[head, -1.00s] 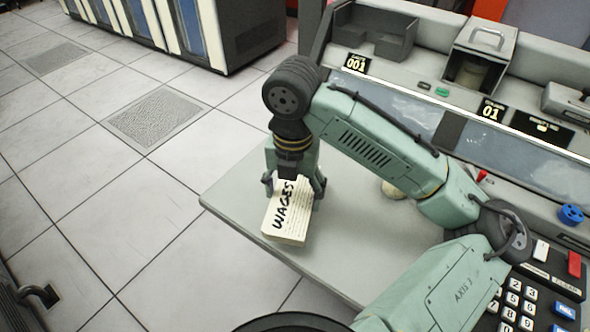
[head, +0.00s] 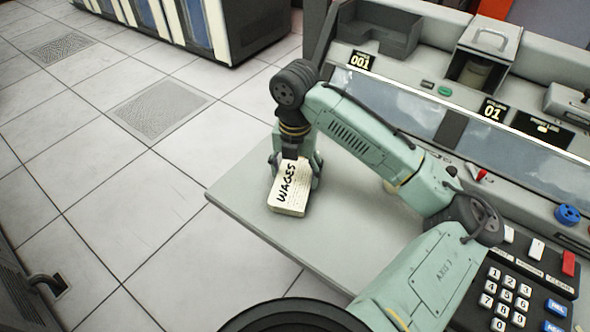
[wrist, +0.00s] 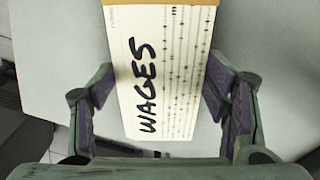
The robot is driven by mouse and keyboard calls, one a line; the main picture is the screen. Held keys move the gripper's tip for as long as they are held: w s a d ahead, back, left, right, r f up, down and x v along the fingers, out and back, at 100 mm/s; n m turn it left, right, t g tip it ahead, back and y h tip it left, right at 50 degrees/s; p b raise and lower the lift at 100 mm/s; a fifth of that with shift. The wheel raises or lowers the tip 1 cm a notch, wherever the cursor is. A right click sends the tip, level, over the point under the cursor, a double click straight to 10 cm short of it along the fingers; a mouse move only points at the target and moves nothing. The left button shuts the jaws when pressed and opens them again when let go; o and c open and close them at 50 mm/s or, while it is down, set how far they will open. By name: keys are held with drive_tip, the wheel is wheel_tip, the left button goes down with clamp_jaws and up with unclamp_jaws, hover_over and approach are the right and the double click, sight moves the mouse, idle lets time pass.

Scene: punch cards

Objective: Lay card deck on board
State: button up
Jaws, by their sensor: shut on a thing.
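The card deck (head: 290,188) is a cream block of punch cards with WAGES written on it in black. My gripper (head: 295,172) is shut on the deck, a finger at each long side. The pale grey board-like top (head: 245,195) of the desk is under the deck. I cannot tell whether the deck touches it or hangs just above it.
A console with a keypad (head: 508,290), a blue knob (head: 567,215) and a glass panel (head: 400,100) stands to the right and behind. A grey tray (head: 375,35) is at the back. The desk top is clear around the deck; tiled floor (head: 100,210) lies left.

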sight(295, 175)
drive_tip(key=shift+f, duration=0.15)
drive_tip(key=o, duration=1.6)
wheel_tip(295, 175, up, 12)
drive_tip(key=shift+r+b, duration=0.2)
drive_tip(key=shift+b, duration=0.3)
